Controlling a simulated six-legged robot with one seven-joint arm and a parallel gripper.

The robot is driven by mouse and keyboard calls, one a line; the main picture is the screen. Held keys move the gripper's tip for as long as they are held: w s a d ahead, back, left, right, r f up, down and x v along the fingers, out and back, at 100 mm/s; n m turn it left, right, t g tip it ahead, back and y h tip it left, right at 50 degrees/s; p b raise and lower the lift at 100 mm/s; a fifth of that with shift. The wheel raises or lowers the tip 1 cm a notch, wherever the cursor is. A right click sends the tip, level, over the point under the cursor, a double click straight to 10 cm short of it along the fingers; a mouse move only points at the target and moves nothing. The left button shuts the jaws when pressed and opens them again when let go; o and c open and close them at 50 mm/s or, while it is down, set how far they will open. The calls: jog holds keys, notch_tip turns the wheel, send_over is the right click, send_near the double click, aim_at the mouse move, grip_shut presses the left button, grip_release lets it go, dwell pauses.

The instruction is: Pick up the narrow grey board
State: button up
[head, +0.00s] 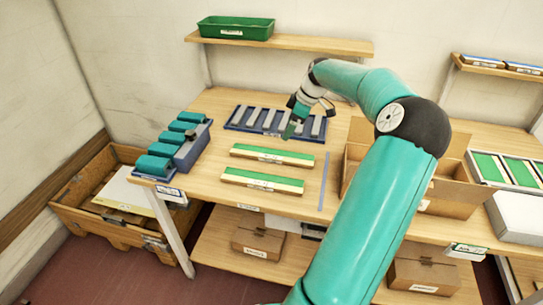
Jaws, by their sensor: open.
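Several narrow grey boards (254,117) lie side by side in a dark blue rack (229,127) at the back of the wooden table; I cannot tell which one the task means. My gripper (289,132) is open and hangs over the right part of this rack, with its fingers pointing down. It hides part of the boards there. I cannot tell whether the fingers touch a board or how far above it they are.
Two long green and cream boards (272,154) lie in front of the rack. Teal rollers on a blue-grey unit (193,149) stand at the left. An open cardboard box (452,193) stands at the right, partly behind my arm. A shelf with a green bin (236,28) hangs above.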

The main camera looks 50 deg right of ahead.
aim_at(273, 154)
jog(key=x, duration=1.3)
jog(key=shift+w+f, duration=0.1)
jog(key=shift+w, duration=0.1)
jog(key=c, duration=1.1)
jog(key=shift+c, duration=0.2)
jog(key=shift+r, duration=0.6)
notch_tip(273, 154, up, 2)
jog(key=shift+r, duration=0.2)
jog(key=s+a+r, duration=0.7)
jog(key=a+r, duration=0.2)
jog(key=a, duration=0.2)
jog(key=shift+s+a+r, duration=0.2)
jog(key=shift+s+a, duration=0.15)
